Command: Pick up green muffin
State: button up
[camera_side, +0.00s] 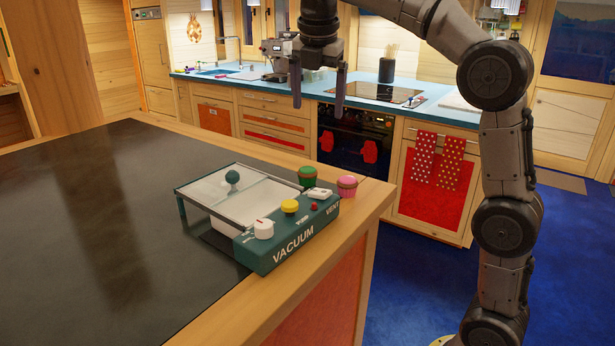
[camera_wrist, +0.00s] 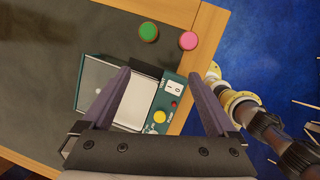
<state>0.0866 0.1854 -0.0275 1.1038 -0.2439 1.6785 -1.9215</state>
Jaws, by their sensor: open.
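The green muffin (camera_side: 307,176) sits on the counter top behind the vacuum device, near the counter's corner. It also shows in the wrist view (camera_wrist: 148,31) at the top, beyond my fingertips. A pink muffin (camera_side: 347,186) stands to its right, close to it but apart, and shows in the wrist view (camera_wrist: 188,40) too. My gripper (camera_side: 317,100) is open and empty, pointing down, high above the muffins. In the wrist view my gripper (camera_wrist: 162,85) has its two fingers spread wide over the vacuum device.
The green vacuum device (camera_side: 290,239), with a clear lid, a white knob and a yellow button, stands just in front of the muffins. The dark counter top (camera_side: 90,220) to the left is clear. Its wooden edge (camera_side: 372,200) lies close to the muffins' right.

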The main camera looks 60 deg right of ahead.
jog(key=g, duration=0.1)
send_near(307, 169)
jog(key=x, duration=0.4)
jog(key=shift+w+a, duration=0.15)
jog(key=shift+w, duration=0.15)
jog(key=shift+s+x, duration=0.15)
jog(key=shift+x, duration=1.4)
jog(key=shift+s+x, duration=0.1)
jog(key=shift+x, duration=1.45)
jog(key=c, duration=1.4)
jog(key=shift+r, duration=0.1)
